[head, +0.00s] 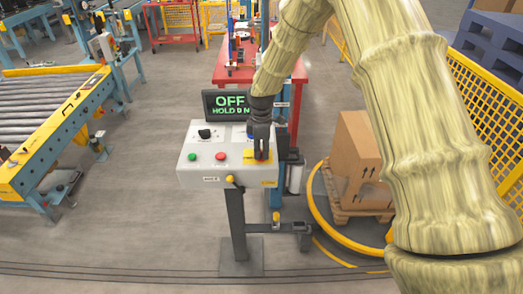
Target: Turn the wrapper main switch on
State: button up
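The wrapper control box (228,171), a light grey panel on a post, stands in the middle of the head view. Its dark display (228,104) shows "OFF" in green, with a line like "HOLD 0 N" below, partly covered. A black rotary knob (204,133) is at the upper left of the panel; a green button (192,157) and a red button (221,156) are below. A yellow plate (252,158) is at the right, probably the main switch's. My dark gripper (262,155) points down over this plate and hides its middle. Contact and finger opening cannot be made out.
Cartons (358,150) on a wooden pallet (350,203) stand at right inside a yellow ring (315,204), beside yellow fencing (490,115). A roller conveyor (50,100) is at left. Floor is clear between conveyor and box.

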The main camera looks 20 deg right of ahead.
grip_shut()
jog(key=shift+m, duration=0.3)
jog(key=m+b, duration=0.1)
jog(key=m, duration=0.7)
jog(key=shift+b, duration=0.4)
jog(key=m, duration=0.4)
jog(key=shift+w+m, duration=0.1)
jog(key=shift+m, duration=0.2)
jog(key=shift+r+m+b, duration=0.1)
jog(key=shift+m+b, duration=0.2)
jog(key=shift+m, duration=2)
